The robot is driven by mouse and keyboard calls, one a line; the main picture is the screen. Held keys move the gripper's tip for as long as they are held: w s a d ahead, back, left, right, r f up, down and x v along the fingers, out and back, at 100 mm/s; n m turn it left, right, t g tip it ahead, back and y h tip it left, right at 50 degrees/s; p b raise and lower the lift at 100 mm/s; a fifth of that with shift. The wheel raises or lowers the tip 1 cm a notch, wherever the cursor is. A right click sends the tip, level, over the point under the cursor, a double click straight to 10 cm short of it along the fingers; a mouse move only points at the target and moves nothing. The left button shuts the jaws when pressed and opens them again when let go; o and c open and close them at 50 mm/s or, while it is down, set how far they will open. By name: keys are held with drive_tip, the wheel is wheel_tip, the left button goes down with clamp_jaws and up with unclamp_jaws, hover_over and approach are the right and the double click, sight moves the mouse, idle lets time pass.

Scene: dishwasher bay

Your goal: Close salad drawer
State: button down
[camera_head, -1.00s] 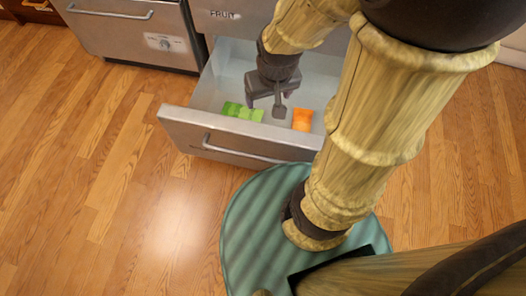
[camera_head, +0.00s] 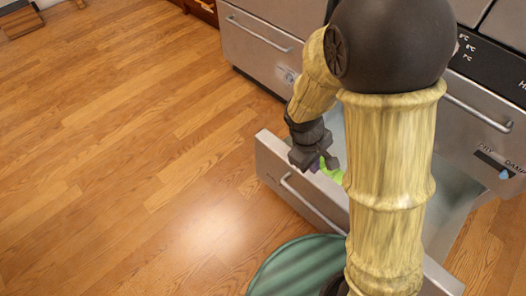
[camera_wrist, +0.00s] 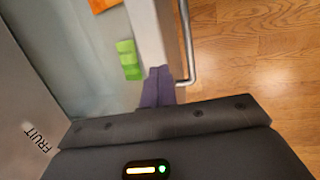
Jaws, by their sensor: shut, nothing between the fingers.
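The open drawer, with a grey metal front (camera_head: 275,165) and a bar handle (camera_head: 310,205), stands pulled out low in the cabinet. Its pale inside holds a green item, seen partly behind my gripper in the head view and clearly in the wrist view (camera_wrist: 129,60). An orange item (camera_wrist: 103,4) lies at the wrist view's top edge. My gripper (camera_head: 327,163) is shut and empty, near the left part of the drawer front's top rim. In the wrist view its fingers (camera_wrist: 158,85) overlap the drawer front (camera_wrist: 148,35) beside the handle (camera_wrist: 188,50); I cannot tell whether they touch.
A panel marked FRUIT (camera_wrist: 38,138) is at the wrist view's left. A steel front with a handle (camera_head: 262,38) is behind left, and another with a handle (camera_head: 478,113) is at right. My arm hides the drawer's middle.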

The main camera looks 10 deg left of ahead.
drive_tip(key=a+f+n+t+h, duration=0.3)
drive_tip(key=a+f+n+h, duration=0.1)
drive_tip(key=a+n, duration=0.65)
drive_tip(key=n+t+p, duration=0.2)
drive_tip(key=n+t, duration=0.5)
drive_tip(key=n, duration=0.1)
approach(269, 150)
drive_tip(key=shift+y, duration=0.3)
drive_tip(key=b+x, duration=0.1)
drive_tip(key=b, duration=0.2)
drive_tip(key=b+x, duration=0.4)
drive_tip(key=b, duration=0.1)
drive_tip(key=shift+s+d+f+b, duration=0.25)
drive_tip(key=shift+s+f+b, duration=0.05)
drive_tip(key=shift+b, duration=0.05)
drive_tip(key=shift+w+d+r+b, duration=0.3)
drive_tip(key=shift+w+d, duration=0.1)
drive_tip(key=shift+w, duration=0.3)
drive_tip(key=shift+w, duration=0.1)
